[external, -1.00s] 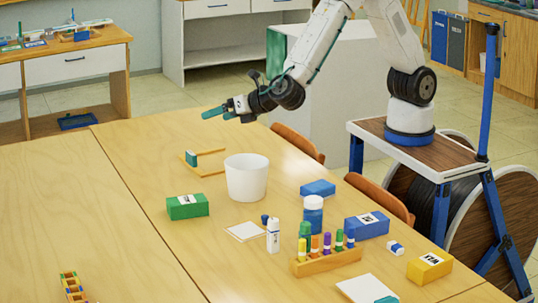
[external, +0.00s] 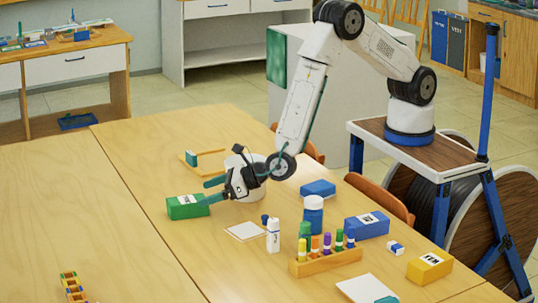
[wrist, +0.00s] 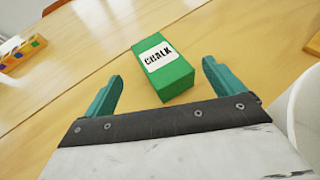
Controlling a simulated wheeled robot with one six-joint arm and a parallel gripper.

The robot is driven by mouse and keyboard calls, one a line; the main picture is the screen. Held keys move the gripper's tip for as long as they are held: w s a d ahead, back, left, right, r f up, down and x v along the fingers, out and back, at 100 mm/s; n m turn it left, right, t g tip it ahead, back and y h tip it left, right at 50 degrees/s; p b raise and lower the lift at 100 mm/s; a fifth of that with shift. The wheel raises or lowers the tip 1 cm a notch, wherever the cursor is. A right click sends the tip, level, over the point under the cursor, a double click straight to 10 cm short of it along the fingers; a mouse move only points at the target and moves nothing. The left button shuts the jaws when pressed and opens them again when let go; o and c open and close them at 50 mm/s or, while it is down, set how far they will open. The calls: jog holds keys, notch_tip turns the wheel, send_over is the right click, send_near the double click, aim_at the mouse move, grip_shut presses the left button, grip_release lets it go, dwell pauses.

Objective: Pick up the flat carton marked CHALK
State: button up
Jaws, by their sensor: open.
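The flat carton is a green box with a white label. It lies on the table left of the white bucket in the external view (external: 186,209). In the wrist view the green carton (wrist: 172,83) shows the word CHALK on its top label. It sits just beyond and between my two teal fingers. My gripper (external: 208,190) is open and low over the table beside the carton; it also shows in the wrist view (wrist: 160,85). The fingers point at the carton, and nothing is between them in their grip. I cannot tell whether a finger touches it.
A white bucket (external: 250,193) stands right behind my gripper, partly hidden by it. A white bottle (external: 273,237), a notepad (external: 242,231), a marker rack (external: 325,263), blue boxes (external: 366,225) and a yellow box (external: 429,268) lie to the right. The table left of the carton is clear.

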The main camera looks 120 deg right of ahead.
aim_at(190, 199)
jog(key=x, duration=0.5)
jog(key=shift+s, duration=0.1)
jog(key=c, duration=1.4)
